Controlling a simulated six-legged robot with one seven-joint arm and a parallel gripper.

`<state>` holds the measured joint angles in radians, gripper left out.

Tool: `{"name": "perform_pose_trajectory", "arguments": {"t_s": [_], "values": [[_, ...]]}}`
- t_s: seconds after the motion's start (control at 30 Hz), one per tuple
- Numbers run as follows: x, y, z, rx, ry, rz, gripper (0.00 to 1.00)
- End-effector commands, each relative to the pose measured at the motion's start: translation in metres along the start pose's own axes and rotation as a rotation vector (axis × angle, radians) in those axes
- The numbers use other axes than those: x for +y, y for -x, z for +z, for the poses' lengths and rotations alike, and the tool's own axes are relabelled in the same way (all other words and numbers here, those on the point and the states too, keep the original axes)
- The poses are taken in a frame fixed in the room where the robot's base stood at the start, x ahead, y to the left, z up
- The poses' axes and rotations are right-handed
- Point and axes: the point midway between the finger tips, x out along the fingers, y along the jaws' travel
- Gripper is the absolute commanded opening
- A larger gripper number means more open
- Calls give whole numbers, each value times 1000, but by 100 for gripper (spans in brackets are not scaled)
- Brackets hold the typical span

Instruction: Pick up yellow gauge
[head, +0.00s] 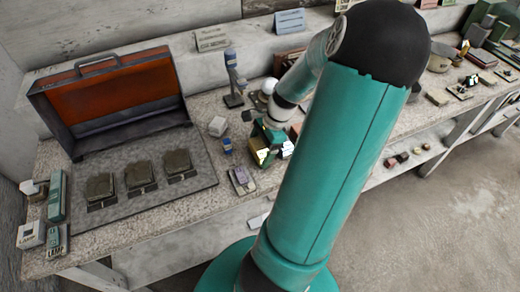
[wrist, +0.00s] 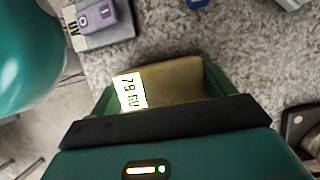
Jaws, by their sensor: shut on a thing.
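The yellow gauge (wrist: 178,82) sits between the two green fingers of my gripper (wrist: 158,88) in the wrist view. Its white display (wrist: 129,91) with dark digits faces up at the left end. The fingers are shut on it, one at each side. In the head view my gripper (head: 270,146) is over the stone bench, near its front edge, and a small part of the yellow gauge (head: 261,155) shows. My arm hides the bench behind it. I cannot tell whether the gauge touches the bench.
A purple device (head: 242,177) lies close by on the left; it also shows in the wrist view (wrist: 96,15). An open orange-lined case (head: 116,88) stands at the left behind a grey mat (head: 206,181) with three dark blocks. A small blue item (head: 228,146) stands nearby.

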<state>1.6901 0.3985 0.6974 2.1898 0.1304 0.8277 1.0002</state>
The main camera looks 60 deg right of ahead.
Motion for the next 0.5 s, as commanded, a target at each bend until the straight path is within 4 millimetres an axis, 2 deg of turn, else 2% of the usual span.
{"name": "perform_pose_trajectory", "arguments": {"t_s": [0.17,0.33,0.5], "values": [[-1,9,3,3,0,-1,54],[-1,30,12,6,2,-3,54],[21,51,23,7,-1,-2,54]]}}
